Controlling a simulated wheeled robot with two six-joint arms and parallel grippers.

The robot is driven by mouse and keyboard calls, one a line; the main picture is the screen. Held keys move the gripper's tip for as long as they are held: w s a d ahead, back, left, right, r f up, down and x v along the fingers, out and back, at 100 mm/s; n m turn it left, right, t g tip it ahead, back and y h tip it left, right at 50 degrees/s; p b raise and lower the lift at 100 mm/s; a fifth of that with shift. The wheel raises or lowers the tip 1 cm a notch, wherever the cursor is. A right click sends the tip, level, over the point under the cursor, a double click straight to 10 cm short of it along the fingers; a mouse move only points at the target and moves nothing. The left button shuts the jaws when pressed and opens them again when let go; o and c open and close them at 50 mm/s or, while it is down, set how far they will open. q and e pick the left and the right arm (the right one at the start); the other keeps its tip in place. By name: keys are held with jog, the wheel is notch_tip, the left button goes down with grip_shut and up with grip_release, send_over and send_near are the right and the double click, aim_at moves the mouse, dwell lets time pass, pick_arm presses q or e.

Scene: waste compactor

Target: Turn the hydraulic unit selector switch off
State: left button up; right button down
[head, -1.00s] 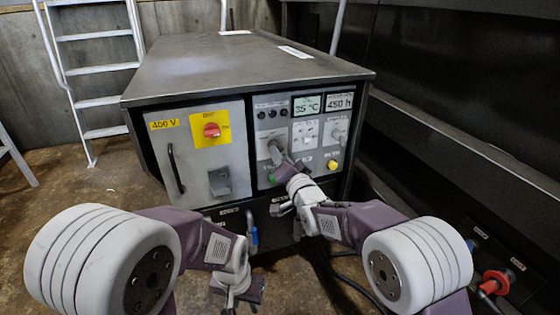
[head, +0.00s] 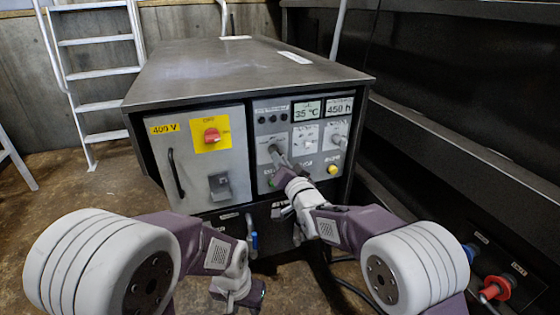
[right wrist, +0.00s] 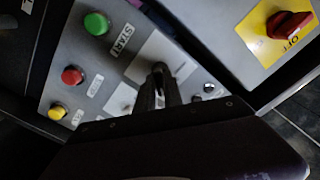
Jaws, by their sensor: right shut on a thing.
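The hydraulic unit's grey control panel (head: 264,131) carries the selector switch (head: 273,150), a grey knob on a pale plate at its left side. My right gripper (head: 284,161) reaches up to this knob and is shut on it. The right wrist view shows the dark fingers (right wrist: 160,88) together over the pale plate (right wrist: 176,55); they hide most of the knob, so its exact setting cannot be read. My left gripper (head: 240,290) hangs low in front of the unit, away from the panel; its jaws are not clear.
A red rotary switch (head: 212,135) on a yellow plate sits on the left door (head: 200,165). Green (right wrist: 96,23), red (right wrist: 72,76) and yellow (right wrist: 57,112) buttons lie near the right gripper. Another grey knob (head: 340,141) is at the panel's right. A ladder (head: 97,70) stands behind.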

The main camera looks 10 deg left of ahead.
jog(key=shift+n+p, duration=0.55)
jog(key=shift+n, duration=3.05)
jog(key=shift+f, duration=0.1)
jog(key=c, duration=1.5)
grip_release()
jog(key=shift+o, duration=0.2)
jog(key=v, duration=0.9)
